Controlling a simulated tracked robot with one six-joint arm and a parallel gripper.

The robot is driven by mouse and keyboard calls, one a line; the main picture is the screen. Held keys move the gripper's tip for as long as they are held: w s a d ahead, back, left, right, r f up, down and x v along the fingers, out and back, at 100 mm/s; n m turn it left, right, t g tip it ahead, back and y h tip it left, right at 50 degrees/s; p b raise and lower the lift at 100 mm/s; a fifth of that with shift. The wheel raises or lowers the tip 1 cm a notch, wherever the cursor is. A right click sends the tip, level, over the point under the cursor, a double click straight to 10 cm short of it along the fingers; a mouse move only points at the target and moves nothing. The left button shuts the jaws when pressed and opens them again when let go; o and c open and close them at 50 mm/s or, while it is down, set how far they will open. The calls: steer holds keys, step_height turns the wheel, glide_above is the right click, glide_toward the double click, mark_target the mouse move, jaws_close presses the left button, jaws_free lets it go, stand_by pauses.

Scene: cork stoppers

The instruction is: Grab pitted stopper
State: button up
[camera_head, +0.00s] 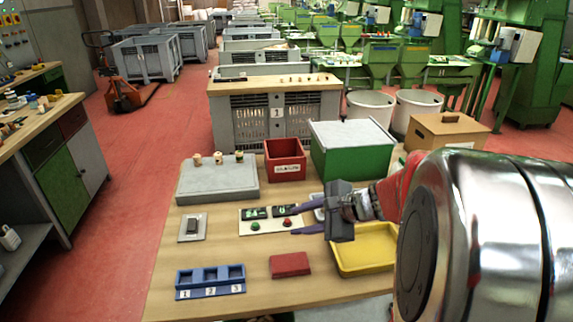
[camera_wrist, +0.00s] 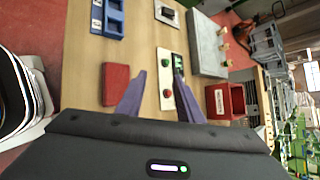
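Three small cork stoppers stand in a row on the back edge of a grey slab: a left one (camera_head: 197,159), a middle one (camera_head: 218,157) and a right one (camera_head: 239,156) with a dark top. I cannot tell which is pitted at this size. The stoppers also show in the wrist view (camera_wrist: 226,47), at the upper right on the slab (camera_wrist: 205,42). My gripper (camera_head: 294,219) is above the table, to the right of and nearer than the slab. Its purple fingers are apart with nothing between them, and in the wrist view (camera_wrist: 160,78) they are over the button panel.
The table holds a button panel (camera_head: 260,227), a red labelled box (camera_head: 285,171), a green bin (camera_head: 347,165), a yellow tray (camera_head: 366,268), a red block (camera_head: 290,265), a blue numbered rack (camera_head: 210,291) and a switch plate (camera_head: 192,238). A cardboard box (camera_head: 443,144) stands at the back right.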

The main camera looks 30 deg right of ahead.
steer(key=s+d+f+m+t+h, duration=0.1)
steer(key=d+m, duration=0.4)
steer(key=d, duration=0.5)
steer(key=s+d+f+m+t+h, duration=0.1)
steer(key=d+f+m+t+h, duration=0.1)
steer(key=d+m, duration=0.4)
steer(key=s+d+f+m+t+h, duration=0.1)
steer(key=d+f+m+h, duration=0.3)
steer(key=d, duration=0.9)
steer(key=shift+s+d+f+m, duration=0.1)
steer(key=shift+s+d+m, duration=0.25)
steer(key=shift+m, duration=0.45)
steer(key=shift+w, duration=0.1)
steer(key=x, duration=0.8)
steer(key=shift+w, duration=0.15)
steer(key=shift+w+d, duration=0.1)
steer(key=shift+w, duration=0.05)
steer(key=shift+x, duration=2.65)
steer(key=shift+d, duration=0.15)
